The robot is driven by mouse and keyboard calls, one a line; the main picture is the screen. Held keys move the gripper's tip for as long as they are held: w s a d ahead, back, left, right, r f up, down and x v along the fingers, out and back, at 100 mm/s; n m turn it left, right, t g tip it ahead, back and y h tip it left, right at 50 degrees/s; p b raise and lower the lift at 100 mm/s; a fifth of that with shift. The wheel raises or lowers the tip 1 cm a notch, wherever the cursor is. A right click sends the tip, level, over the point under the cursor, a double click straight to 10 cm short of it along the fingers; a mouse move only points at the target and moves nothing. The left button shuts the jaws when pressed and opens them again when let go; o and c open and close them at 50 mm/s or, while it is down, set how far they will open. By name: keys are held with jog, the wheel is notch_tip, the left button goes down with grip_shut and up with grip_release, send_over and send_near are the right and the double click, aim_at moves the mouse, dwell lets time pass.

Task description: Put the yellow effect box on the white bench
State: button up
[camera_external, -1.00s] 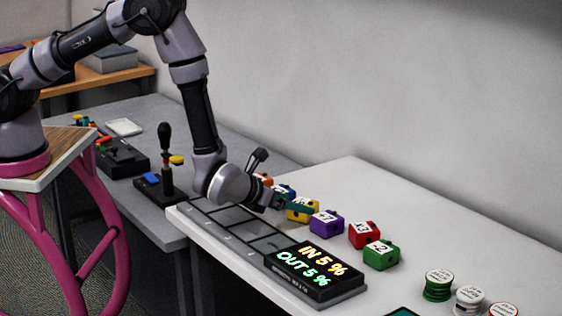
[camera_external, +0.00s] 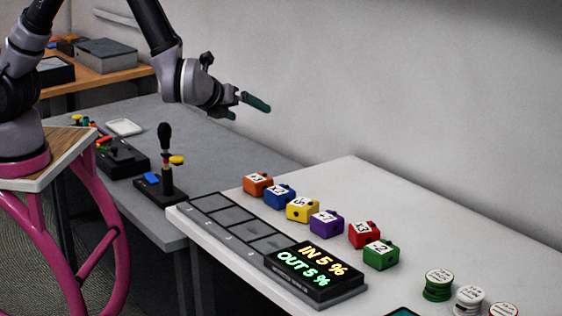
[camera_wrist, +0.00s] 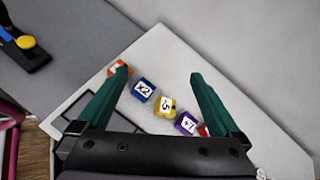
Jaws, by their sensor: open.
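The yellow effect box (camera_external: 302,209) sits on the white bench (camera_external: 400,215), in a row between a blue box and a purple box. It also shows in the wrist view (camera_wrist: 166,106), between and beyond my fingers. My gripper (camera_external: 246,108) is open and empty, raised well above the bench to the upper left of the row. In the wrist view its two green fingers (camera_wrist: 158,75) are spread wide. The yellow box touches neither finger.
Orange (camera_external: 258,184), blue (camera_external: 280,196), purple (camera_external: 326,223), red (camera_external: 364,235) and green (camera_external: 381,254) boxes share the row. A slotted tray with a display (camera_external: 315,270) lies along the front edge. Labelled spools (camera_external: 438,284) stand at right.

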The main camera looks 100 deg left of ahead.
jog(key=s+r+n+g+h, duration=0.25)
jog(key=s+r+n, duration=0.65)
jog(key=s+r, duration=0.65)
jog(key=s+d+r+n+t+h, duration=0.2)
jog(key=s+d+r+n+h, duration=0.1)
jog(key=s, duration=0.4)
jog(key=s+d+r+n+t+h, duration=0.2)
jog(key=s+d+n+h, duration=0.1)
jog(key=s+d, duration=0.2)
jog(key=shift+s+d+r, duration=0.35)
jog(key=shift+s+r, duration=0.05)
jog(key=shift+s, duration=0.7)
